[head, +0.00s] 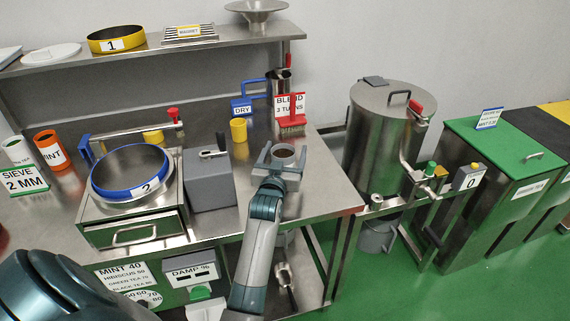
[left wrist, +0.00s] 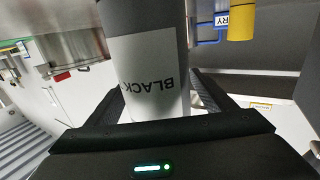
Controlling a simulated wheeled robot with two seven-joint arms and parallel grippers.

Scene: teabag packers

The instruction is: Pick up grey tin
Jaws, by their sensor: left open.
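The grey tin (head: 284,149) stands on the steel worktable, right of the grey box. In the head view I see mostly its round top between my fingers. In the left wrist view the grey tin (left wrist: 150,70) has a white label reading BLACK, with the rest of the label cut off or turned away. My left gripper (head: 282,155) is open, with one finger on each side of the tin. The tin's lower part is hidden by the gripper in the head view. My right gripper is not in view.
A grey box (head: 209,180) stands close left of the gripper. A yellow cup (head: 238,130) and the red BLEND sign (head: 290,107) stand behind the tin. A blue-rimmed sieve (head: 130,173) sits further left. The table's right end (head: 335,188) is bare.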

